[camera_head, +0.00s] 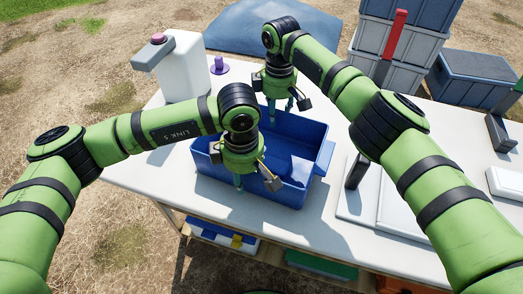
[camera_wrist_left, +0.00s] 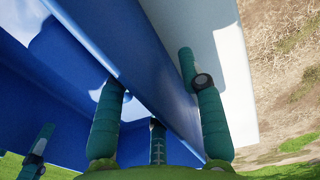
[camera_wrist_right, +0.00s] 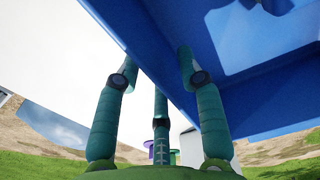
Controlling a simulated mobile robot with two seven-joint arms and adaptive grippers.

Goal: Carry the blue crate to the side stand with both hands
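The blue crate (camera_head: 313,150) sits on the white table (camera_head: 135,165), its inside partly in shadow. My left gripper (camera_head: 252,182) is at its near wall, fingers pointing down and spread. In the left wrist view the crate wall (camera_wrist_left: 150,75) runs between those fingers (camera_wrist_left: 150,90). My right gripper (camera_head: 284,112) is at the far wall with fingers down. In the right wrist view its spread fingers (camera_wrist_right: 158,65) straddle the crate wall (camera_wrist_right: 160,60). I see no firm closing on either wall. I cannot tell which thing is the side stand.
A white jug (camera_head: 187,70) and a purple-topped item (camera_head: 219,66) stand at the table's back left. A flat blue-grey surface (camera_head: 235,28) lies beyond the table. Stacked grey bins (camera_head: 385,75), another bin (camera_head: 475,75) and a white device (camera_head: 395,205) are at the right.

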